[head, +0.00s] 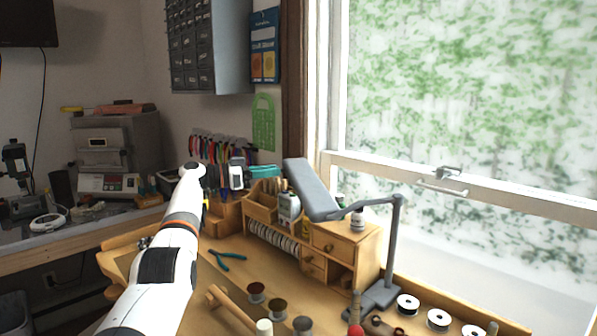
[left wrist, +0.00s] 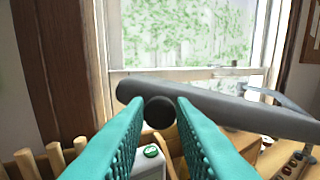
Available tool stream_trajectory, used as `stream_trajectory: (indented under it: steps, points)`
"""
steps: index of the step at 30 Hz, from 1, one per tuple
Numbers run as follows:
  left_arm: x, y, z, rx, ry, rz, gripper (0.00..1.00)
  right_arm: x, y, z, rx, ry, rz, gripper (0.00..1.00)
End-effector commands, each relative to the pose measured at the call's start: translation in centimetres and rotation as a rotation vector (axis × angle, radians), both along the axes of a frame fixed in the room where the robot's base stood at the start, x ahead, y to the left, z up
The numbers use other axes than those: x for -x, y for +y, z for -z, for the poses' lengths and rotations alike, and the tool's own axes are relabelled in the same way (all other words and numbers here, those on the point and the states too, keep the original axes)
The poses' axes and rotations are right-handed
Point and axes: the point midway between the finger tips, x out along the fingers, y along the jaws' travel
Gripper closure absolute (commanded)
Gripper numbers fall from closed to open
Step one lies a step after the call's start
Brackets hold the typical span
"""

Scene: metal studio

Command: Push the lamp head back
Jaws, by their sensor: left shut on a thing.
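The grey desk lamp stands on the right part of the workbench. Its long flat lamp head (head: 310,188) is tilted, with its upper end toward my left gripper, and joins a thin arm and an upright post (head: 395,240). In the left wrist view the lamp head (left wrist: 230,106) crosses in front of my fingers. My left gripper (head: 268,171) has teal fingers, which reach the lamp's upper end. In the left wrist view the gripper (left wrist: 160,108) has its fingertips closed on either side of a dark round knob (left wrist: 159,113) at the lamp head. My right gripper is not in view.
A wooden drawer cabinet (head: 340,246) stands below the lamp head, with a bottle (head: 288,207) beside it. Pliers (head: 228,260), a mallet (head: 230,308) and several spools (head: 408,304) lie on the workbench. A window (head: 470,110) is behind.

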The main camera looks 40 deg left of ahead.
Motion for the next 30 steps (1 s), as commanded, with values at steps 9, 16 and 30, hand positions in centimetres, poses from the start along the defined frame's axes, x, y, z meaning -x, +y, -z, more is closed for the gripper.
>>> stream_trajectory:
  steps: [9, 16, 30]
  points:
    - [0.1, 0.1, 0.4, -0.003, 0.010, 0.002, 0.71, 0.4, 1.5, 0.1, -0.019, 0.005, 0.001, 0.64]
    - [0.0, 0.0, 0.4, -0.002, 0.009, 0.001, 0.57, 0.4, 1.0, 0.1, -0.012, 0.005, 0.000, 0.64]
    - [4.2, 2.7, 0.8, -0.004, 0.008, -0.003, 0.57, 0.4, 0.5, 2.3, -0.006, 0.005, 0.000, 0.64]
